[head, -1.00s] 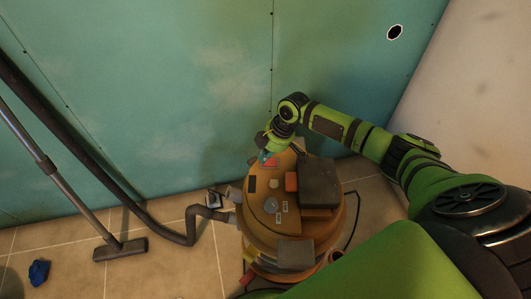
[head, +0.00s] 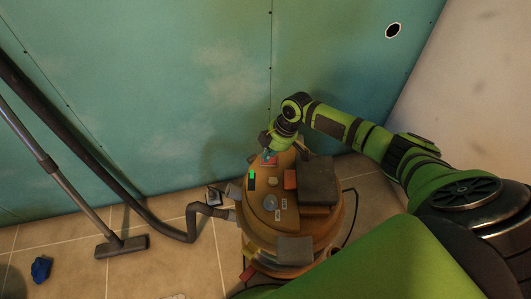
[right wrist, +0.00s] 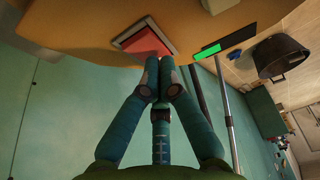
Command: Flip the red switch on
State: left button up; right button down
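The red switch (right wrist: 142,40) is a red square in a pale frame on the orange top of the vacuum cleaner (head: 285,217). In the head view the red switch (head: 269,161) is partly hidden by my right gripper (head: 267,152). In the right wrist view my right gripper (right wrist: 161,68) has its teal fingers together with nothing between them. Its tips are at the edge of the switch and seem to touch it. A small indicator beside the switch is lit green (head: 251,172). My left gripper is not in view.
A dark grey box-like part (head: 319,181) sits on the vacuum's top, right of the switch. The hose (head: 150,222) and floor head (head: 121,247) lie to the left. A blue crumpled thing (head: 41,269) is on the tiles. The green plasterboard wall (head: 180,90) stands close behind.

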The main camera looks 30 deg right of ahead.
jog(key=v, duration=1.2)
jog(key=shift+w+f, duration=0.1)
dwell(0.4)
